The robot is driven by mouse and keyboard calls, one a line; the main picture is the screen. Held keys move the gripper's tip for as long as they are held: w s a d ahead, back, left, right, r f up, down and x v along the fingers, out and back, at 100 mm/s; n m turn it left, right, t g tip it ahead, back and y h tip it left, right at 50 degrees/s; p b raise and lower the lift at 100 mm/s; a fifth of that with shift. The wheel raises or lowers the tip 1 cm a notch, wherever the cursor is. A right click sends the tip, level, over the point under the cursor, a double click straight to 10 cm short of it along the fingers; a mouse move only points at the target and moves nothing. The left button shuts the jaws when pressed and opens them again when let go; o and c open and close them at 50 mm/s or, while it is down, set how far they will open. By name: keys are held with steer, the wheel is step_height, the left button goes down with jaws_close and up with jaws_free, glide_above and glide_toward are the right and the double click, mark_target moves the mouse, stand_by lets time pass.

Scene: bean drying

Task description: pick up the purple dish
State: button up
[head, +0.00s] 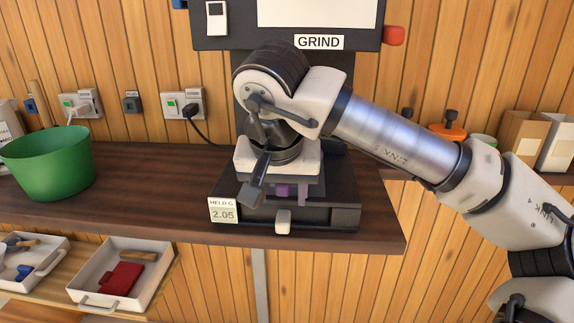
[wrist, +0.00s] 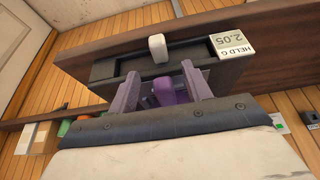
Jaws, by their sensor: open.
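The purple dish (wrist: 168,91) shows in the wrist view between the two fingers of my gripper (wrist: 160,76), in front of the dark body of the grinder. Only part of it is visible; the gripper body hides the rest. The fingers are spread, with the dish in the gap; I cannot tell whether either one touches it. In the head view my gripper (head: 288,194) points down over the grinder base, and a small bit of purple shows below the wrist, mostly hidden.
The grinder base (head: 330,216) has a white handle and a "HELD G 2.05" label (head: 223,210). It stands at the front edge of the dark counter (head: 150,205). A green bowl (head: 48,165) stands at left. Two white trays (head: 108,290) sit lower left. Boxes (head: 520,138) stand at right.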

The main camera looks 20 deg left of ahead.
steer(key=w, duration=0.2)
steer(key=w+a+p, duration=0.1)
steer(key=w, duration=0.1)
steer(key=shift+w+a+r+p, duration=0.1)
steer(key=shift+w+a+p, duration=0.1)
steer(key=shift+w+p, duration=0.1)
steer(key=shift+w+f, duration=0.1)
steer(key=shift+f, duration=0.6)
steer(key=shift+c, duration=0.4)
jaws_close()
